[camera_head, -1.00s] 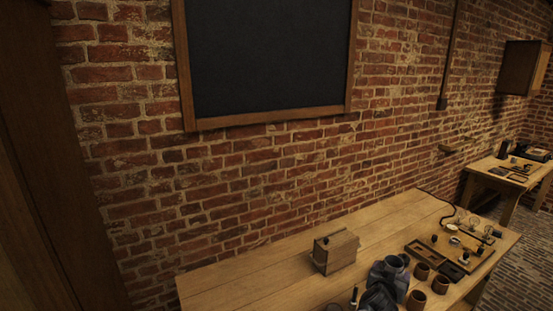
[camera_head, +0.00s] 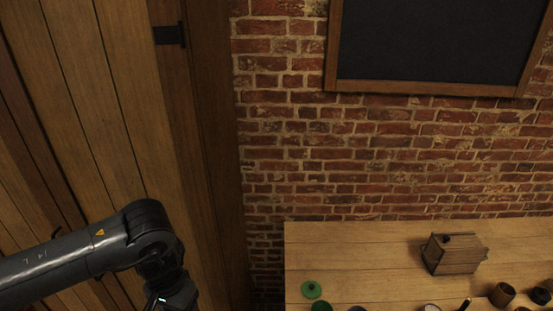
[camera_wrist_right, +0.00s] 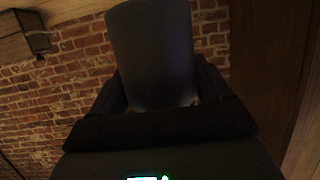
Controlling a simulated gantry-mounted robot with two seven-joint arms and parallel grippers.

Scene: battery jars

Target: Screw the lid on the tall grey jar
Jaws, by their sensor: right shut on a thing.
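My right gripper (camera_wrist_right: 155,100) shows in the right wrist view, shut on a tall, smooth dark grey cylinder, which looks like the tall grey jar (camera_wrist_right: 152,50). A green round lid (camera_head: 311,289) lies on the table's left part. I cannot make out a lid for the grey jar.
A wooden box (camera_head: 453,254) stands on the wooden table (camera_head: 370,255). Small brown pots (camera_head: 502,295) and other items sit along the bottom edge, partly cut off. A brick wall (camera_head: 400,165) rises behind the table. The table's left back part is clear.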

